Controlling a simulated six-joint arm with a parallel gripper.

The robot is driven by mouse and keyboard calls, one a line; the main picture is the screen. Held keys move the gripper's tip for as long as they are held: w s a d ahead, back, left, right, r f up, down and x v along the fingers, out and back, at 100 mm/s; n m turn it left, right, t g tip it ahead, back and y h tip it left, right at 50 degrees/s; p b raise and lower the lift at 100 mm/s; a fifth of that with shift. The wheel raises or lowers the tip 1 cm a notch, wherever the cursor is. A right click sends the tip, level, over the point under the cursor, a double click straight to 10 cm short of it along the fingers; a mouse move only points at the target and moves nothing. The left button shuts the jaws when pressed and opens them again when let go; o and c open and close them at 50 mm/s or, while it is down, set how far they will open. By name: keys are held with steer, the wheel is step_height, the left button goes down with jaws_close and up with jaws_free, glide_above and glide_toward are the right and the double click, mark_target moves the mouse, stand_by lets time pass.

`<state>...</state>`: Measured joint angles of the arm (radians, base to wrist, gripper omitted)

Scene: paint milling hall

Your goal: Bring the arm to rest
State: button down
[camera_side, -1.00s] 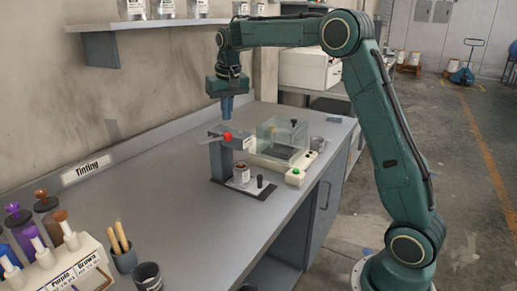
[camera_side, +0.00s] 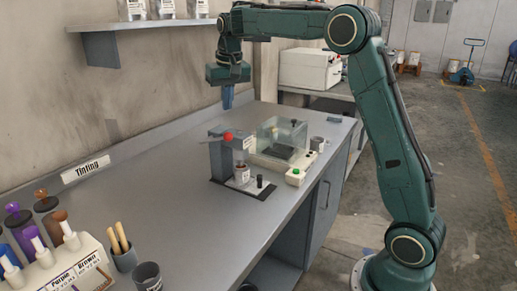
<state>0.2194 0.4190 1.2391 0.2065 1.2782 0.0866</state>
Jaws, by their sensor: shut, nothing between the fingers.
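My gripper (camera_side: 228,101) points down from my green arm, above the bench and clear of it. Its blue fingers are shut with nothing held. In the picture it hangs over a grey stand (camera_side: 222,158) with a red knob (camera_side: 228,136). A small labelled jar (camera_side: 242,174) stands at the foot of that stand. My arm reaches up from its base at the right and bends over to the left.
A clear-sided box device (camera_side: 282,137) with a green button stands right of the stand. A rack of coloured bottles (camera_side: 60,262), a cup with wooden handles (camera_side: 122,255) and a dark cup (camera_side: 147,276) are front left. A shelf (camera_side: 140,22) holds several cans. The bench middle (camera_side: 190,220) is clear.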

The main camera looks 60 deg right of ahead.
steer(key=s+a+r+n+t, duration=0.15)
steer(key=s+a, duration=0.25)
steer(key=s, duration=0.4)
steer(key=s+a+r+n, duration=0.2)
steer(key=s+a, duration=0.3)
steer(key=s, duration=0.4)
steer(key=s+a+f+n+t, duration=0.1)
steer(key=s+f, duration=0.3)
steer(key=s, duration=0.4)
steer(key=s+a+f+n+t+y, duration=0.1)
steer(key=s+a+f, duration=0.3)
steer(key=s, duration=0.4)
steer(key=shift+s, duration=0.15)
steer(key=c, duration=2.1)
jaws_free()
